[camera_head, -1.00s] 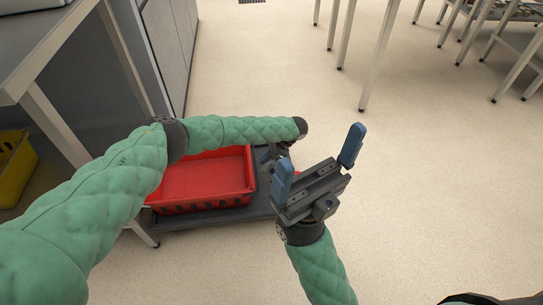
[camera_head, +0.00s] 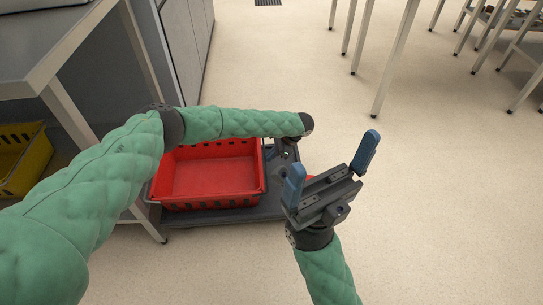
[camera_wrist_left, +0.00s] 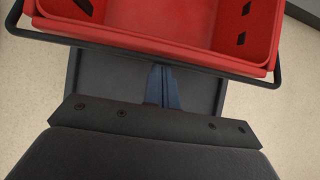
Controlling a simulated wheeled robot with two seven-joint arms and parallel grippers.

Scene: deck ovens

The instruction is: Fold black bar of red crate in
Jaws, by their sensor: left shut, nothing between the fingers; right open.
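The red crate (camera_head: 212,176) is empty and sits on a dark platform on the floor, left of centre in the head view. In the left wrist view the red crate (camera_wrist_left: 150,25) fills the top, and its black bar (camera_wrist_left: 150,57) runs along the near side, bent at both ends. My left gripper (camera_wrist_left: 163,72) is shut and empty, its blue fingertips at or just under the bar; I cannot tell whether they touch. My right gripper (camera_head: 331,180) is open and empty, right of the crate.
The dark platform (camera_head: 222,215) extends right of the crate. A metal table (camera_head: 70,45) with legs stands at left, with a yellow crate (camera_head: 25,158) beneath it. Grey cabinets (camera_head: 186,40) stand behind. The floor to the right is clear up to several table legs.

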